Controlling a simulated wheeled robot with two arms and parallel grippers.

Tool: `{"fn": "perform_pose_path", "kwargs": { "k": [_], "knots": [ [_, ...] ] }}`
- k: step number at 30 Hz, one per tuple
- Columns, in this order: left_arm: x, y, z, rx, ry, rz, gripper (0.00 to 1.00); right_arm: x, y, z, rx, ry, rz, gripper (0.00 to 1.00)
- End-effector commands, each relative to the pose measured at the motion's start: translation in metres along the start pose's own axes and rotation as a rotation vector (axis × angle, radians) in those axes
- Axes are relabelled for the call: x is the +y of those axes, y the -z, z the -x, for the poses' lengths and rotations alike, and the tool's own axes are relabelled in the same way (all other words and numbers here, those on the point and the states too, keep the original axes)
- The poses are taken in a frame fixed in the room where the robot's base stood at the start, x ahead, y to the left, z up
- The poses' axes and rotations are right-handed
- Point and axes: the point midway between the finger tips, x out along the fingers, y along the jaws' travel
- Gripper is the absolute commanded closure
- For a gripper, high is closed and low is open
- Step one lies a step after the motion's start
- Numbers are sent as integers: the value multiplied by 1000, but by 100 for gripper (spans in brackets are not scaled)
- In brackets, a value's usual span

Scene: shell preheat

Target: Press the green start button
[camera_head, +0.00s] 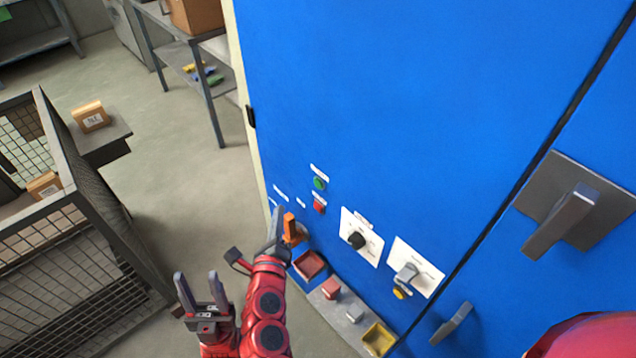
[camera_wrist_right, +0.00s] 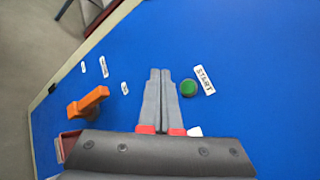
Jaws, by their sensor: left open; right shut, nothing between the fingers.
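The green start button (camera_head: 319,183) is on the blue cabinet front, below a small white label and above a red button (camera_head: 319,206). In the right wrist view the green button (camera_wrist_right: 188,88) sits beside the START label (camera_wrist_right: 205,80). My right gripper (camera_head: 277,211) is shut and empty, lower left of the green button in the head view. In the right wrist view its fingertips (camera_wrist_right: 160,72) appear just left of the button; I cannot tell their distance from the panel. My left gripper (camera_head: 198,280) is open and empty, away from the panel at lower left.
An orange handle (camera_head: 291,228) stands out from the panel close to my right gripper. A black knob (camera_head: 357,240) and a grey switch (camera_head: 406,275) are to the right. A ledge (camera_head: 335,308) with small coloured items lies below. A mesh cage (camera_head: 75,250) stands at left.

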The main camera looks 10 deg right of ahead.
Motion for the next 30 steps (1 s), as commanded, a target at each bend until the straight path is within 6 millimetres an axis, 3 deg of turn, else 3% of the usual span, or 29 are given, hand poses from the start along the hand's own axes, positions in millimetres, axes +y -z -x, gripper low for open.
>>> {"fn": "perform_pose_path", "kwargs": {
  "k": [15,21,30],
  "knots": [
    [-2,6,-39,0,0,0,50,-35,32,-43,7,2,5,100],
    [-2,7,-44,0,0,0,50,-42,42,-56,5,2,3,100],
    [-2,8,-44,0,0,0,50,-44,45,-60,2,1,2,100]
  ]
}}
